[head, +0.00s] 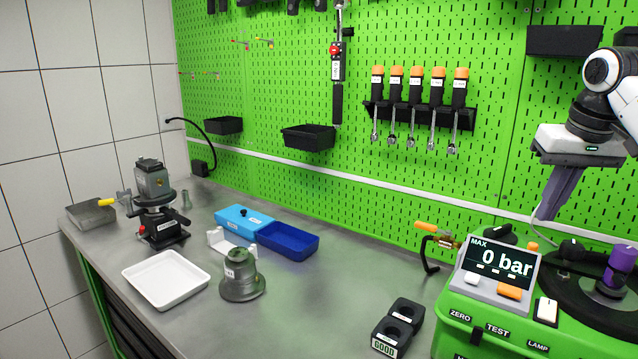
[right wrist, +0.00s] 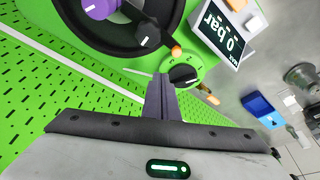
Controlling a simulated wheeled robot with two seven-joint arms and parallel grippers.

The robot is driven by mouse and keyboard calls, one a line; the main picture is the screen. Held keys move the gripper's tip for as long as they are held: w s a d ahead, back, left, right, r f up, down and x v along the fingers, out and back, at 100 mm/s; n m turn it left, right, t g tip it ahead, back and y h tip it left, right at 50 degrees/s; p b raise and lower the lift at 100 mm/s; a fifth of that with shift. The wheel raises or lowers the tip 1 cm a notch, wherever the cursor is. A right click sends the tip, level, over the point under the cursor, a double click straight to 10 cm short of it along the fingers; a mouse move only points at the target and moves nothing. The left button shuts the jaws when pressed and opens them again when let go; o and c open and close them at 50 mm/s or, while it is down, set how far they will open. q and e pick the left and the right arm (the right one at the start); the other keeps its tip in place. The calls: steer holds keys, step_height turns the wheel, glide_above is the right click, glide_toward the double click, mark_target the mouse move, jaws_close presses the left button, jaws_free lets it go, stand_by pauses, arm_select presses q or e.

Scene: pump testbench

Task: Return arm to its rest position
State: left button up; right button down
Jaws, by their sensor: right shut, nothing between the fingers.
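My right arm comes in from the right edge of the head view. Its gripper (head: 546,214) points down with its narrow grey-purple fingers together and empty. It hangs in front of the green pegboard, above and behind the green test bench (head: 470,318). In the right wrist view the shut fingers (right wrist: 161,80) point toward the bench's black dial (right wrist: 184,74) and appear apart from it. My left arm and gripper are not in view.
The test bench carries a display (head: 497,267) reading 0 bar and a purple-topped part (head: 620,266). A white tray (head: 143,291), a grey pump part (head: 240,276), a blue bin (head: 300,244) and a black GOOD block (head: 392,334) stand on the table. The table's middle is clear.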

steer(key=f, duration=0.1)
steer(key=f+b, duration=0.1)
steer(key=f, duration=0.3)
steer(key=shift+s+a+f, duration=0.2)
steer(key=shift+s+a, duration=0.05)
steer(key=shift+w+d+r+p, duration=0.25)
steer(key=shift+d+r+p, duration=0.25)
steer(key=shift+d, duration=0.25)
steer(key=shift+s+d+f+b, duration=0.1)
steer(key=shift+d+b, duration=0.1)
steer(key=shift+d, duration=0.45)
steer(key=shift+d+f+b, duration=0.1)
steer(key=shift+d+b, duration=0.05)
steer(key=shift+d, duration=0.45)
steer(key=shift+s+d+r, duration=0.1)
steer(key=shift+s+d, duration=0.25)
steer(key=shift+d, duration=0.35)
